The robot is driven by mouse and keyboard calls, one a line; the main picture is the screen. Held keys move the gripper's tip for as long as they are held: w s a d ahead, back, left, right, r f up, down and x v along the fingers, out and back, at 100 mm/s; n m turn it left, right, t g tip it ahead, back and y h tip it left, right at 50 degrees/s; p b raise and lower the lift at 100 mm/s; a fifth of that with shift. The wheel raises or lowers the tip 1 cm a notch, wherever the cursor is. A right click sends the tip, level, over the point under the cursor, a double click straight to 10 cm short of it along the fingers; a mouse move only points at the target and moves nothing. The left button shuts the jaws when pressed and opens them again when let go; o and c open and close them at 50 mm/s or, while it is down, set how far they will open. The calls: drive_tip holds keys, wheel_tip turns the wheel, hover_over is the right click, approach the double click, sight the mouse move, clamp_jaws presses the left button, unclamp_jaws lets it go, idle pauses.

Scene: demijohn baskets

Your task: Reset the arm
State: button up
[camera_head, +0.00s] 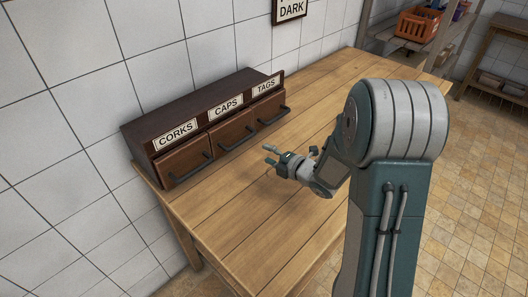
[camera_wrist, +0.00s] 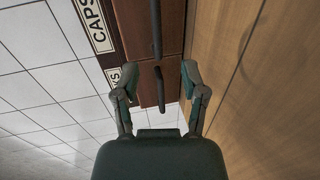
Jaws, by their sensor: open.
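My gripper (camera_head: 270,154) is open and empty, above the wooden table and in front of the drawer cabinet. In the wrist view its two fingers (camera_wrist: 159,82) are spread apart, with dark drawer handles showing between and beyond them. The dark wooden cabinet (camera_head: 190,104) stands against the tiled wall with three drawers labelled CORKS (camera_head: 183,162), CAPS (camera_head: 232,131) and TAGS (camera_head: 269,107). All three drawers look shut. My gripper is apart from the handles in the head view.
The wooden table (camera_head: 240,222) is bare around the cabinet. A shelf (camera_head: 405,38) at the back holds an orange basket (camera_head: 418,24). Another wooden stand (camera_head: 500,60) is at the far right. A sign (camera_head: 290,8) hangs on the wall. Tiled floor lies open at right.

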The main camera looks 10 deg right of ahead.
drive_tip(key=shift+r, duration=0.15)
drive_tip(key=s+d+r+m+g+h, duration=0.1)
drive_tip(key=s+d+r+m+h, duration=0.2)
drive_tip(key=s+r+m+h, duration=0.25)
drive_tip(key=s+d+r+m+h, duration=0.2)
drive_tip(key=r+m+h, duration=0.2)
drive_tip(key=r+m, duration=0.3)
drive_tip(key=s+a+m+g, duration=0.2)
drive_tip(key=s+m, duration=0.4)
drive_tip(key=s, duration=0.5)
drive_tip(key=s+a+r+m+g, duration=0.1)
drive_tip(key=s+m+g, duration=0.3)
drive_tip(key=s, duration=0.7)
drive_tip(key=shift+a+r+m+y, duration=0.3)
drive_tip(key=shift+a+m, duration=0.45)
drive_tip(key=shift+m, duration=0.4)
drive_tip(key=shift+w, duration=0.15)
